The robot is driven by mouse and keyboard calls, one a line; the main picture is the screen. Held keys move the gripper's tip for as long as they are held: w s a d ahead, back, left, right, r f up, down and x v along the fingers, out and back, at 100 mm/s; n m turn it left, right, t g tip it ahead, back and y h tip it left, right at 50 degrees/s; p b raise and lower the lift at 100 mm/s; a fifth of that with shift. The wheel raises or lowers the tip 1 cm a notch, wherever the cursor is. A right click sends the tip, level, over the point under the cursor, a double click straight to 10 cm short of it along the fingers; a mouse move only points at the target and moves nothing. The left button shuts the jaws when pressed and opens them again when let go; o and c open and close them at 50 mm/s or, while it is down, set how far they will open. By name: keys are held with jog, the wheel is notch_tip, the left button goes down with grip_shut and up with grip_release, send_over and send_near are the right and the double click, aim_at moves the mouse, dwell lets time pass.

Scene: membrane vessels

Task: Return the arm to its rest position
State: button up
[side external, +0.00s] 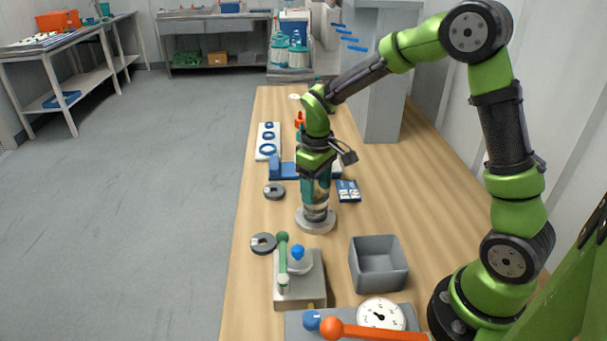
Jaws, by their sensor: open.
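My green arm reaches out over the wooden bench (420,190) and bends down at its far end. My gripper (316,195) points down at the middle of the bench and is open. Directly below it stands a small vessel on a round grey base (316,221). The fingertips are at or just above the vessel's upper part; I cannot tell whether they touch it. The fingers and the vessel overlap in this view, so the vessel's top is hidden.
An open grey bin (378,265) and a grey fixture with a green lever (283,262) stand nearer the front. A dial gauge (382,315) and an orange-handled lever (370,331) are at the front edge. A white panel with blue rings (268,142) lies behind. A grey column (384,90) rises right.

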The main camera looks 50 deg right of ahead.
jog(key=shift+r, duration=2.3)
jog(key=shift+s+a+f+m, duration=0.2)
jog(key=shift+s+f+m, duration=0.1)
jog(key=shift+s+m, duration=0.3)
jog(key=s+a+r+m+t+y, duration=0.1)
jog(key=s+a+r+m+t, duration=0.1)
jog(key=s+r, duration=0.4)
jog(key=s+a+r+m+t+y, duration=0.1)
jog(key=s+a+r+m+t, duration=0.1)
jog(key=s+r+t, duration=0.3)
jog(key=s+a+r, duration=0.1)
jog(key=s, duration=0.3)
jog(key=shift+s+r, duration=0.15)
jog(key=shift+s, duration=0.15)
